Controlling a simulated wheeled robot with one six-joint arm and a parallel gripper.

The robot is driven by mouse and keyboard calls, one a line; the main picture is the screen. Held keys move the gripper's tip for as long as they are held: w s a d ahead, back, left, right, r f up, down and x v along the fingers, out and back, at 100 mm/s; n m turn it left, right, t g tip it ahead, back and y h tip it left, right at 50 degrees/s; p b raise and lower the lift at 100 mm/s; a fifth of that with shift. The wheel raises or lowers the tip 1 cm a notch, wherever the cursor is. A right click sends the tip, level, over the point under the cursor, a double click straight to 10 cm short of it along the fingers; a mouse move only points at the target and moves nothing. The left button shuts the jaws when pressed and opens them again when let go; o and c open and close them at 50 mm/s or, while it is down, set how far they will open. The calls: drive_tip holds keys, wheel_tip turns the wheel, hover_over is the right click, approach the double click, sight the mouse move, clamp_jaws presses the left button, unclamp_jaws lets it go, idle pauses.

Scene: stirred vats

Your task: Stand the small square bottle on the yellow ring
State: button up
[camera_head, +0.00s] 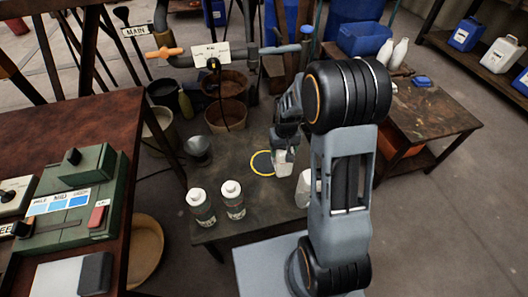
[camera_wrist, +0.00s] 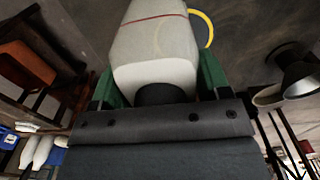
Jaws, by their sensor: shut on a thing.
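The small square bottle (camera_wrist: 155,45) is pale, with a thin red line across it and a dark cap. My gripper (camera_wrist: 157,90) is shut on it, with a green finger on each side. In the head view my gripper (camera_head: 285,148) holds the bottle (camera_head: 284,163) at the right edge of the yellow ring (camera_head: 262,163), which lies on the dark table (camera_head: 236,177). In the wrist view part of the ring (camera_wrist: 208,28) shows beyond the bottle's right side. I cannot tell whether the bottle's base touches the table.
Two white-capped bottles (camera_head: 202,206) (camera_head: 233,200) stand at the table's front. A white container (camera_head: 304,187) is partly hidden by my arm. A grey metal funnel-like vessel (camera_head: 198,148) stands left of the ring. Buckets (camera_head: 226,115) and pipework lie behind. A green control box (camera_head: 75,200) sits on the left bench.

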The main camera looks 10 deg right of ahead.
drive_tip(key=s+d+r+p, duration=0.1)
drive_tip(key=d+r+p, duration=0.3)
drive_tip(key=d+r, duration=0.1)
drive_tip(key=w+a+f+b, duration=0.2)
drive_tip(key=w+a+f, duration=0.6)
drive_tip(key=w+f, duration=0.2)
drive_tip(key=shift+a+f+b, duration=0.35)
drive_tip(key=shift+a+f, duration=0.05)
drive_tip(key=shift+f, duration=0.95)
drive_tip(key=shift+f, duration=0.15)
drive_tip(key=o, duration=1)
drive_tip(key=shift+w, duration=0.1)
